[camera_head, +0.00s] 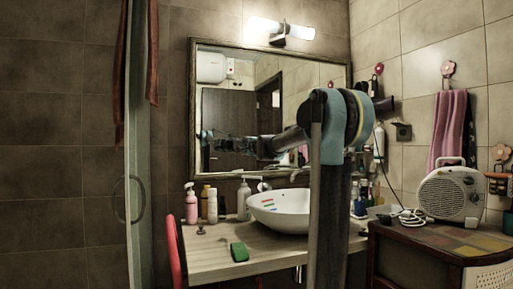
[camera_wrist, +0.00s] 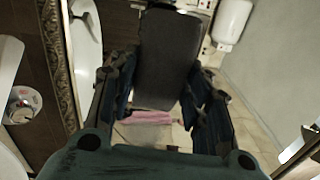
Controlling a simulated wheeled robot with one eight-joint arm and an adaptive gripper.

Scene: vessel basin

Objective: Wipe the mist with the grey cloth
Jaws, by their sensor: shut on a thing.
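The grey cloth (camera_wrist: 165,58) shows as a dark grey slab in the wrist view. My gripper (camera_wrist: 160,78) is shut on it, with a finger on each side. In the head view my gripper (camera_head: 228,148) is small and dark, in front of the lower part of the framed mirror (camera_head: 225,105). The mirror's ornate frame (camera_wrist: 62,60) also shows at the left in the wrist view. I cannot tell whether the cloth touches the glass. I cannot make out the mist clearly. My arm hides part of the mirror's right side.
Below the mirror, a wooden counter (camera_head: 205,243) holds a white basin (camera_head: 283,208), a green sponge (camera_head: 239,251) and several bottles (camera_head: 208,203). A white fan heater (camera_head: 447,194) stands on the cabinet at the right. A glass shower door (camera_head: 138,150) is at the left.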

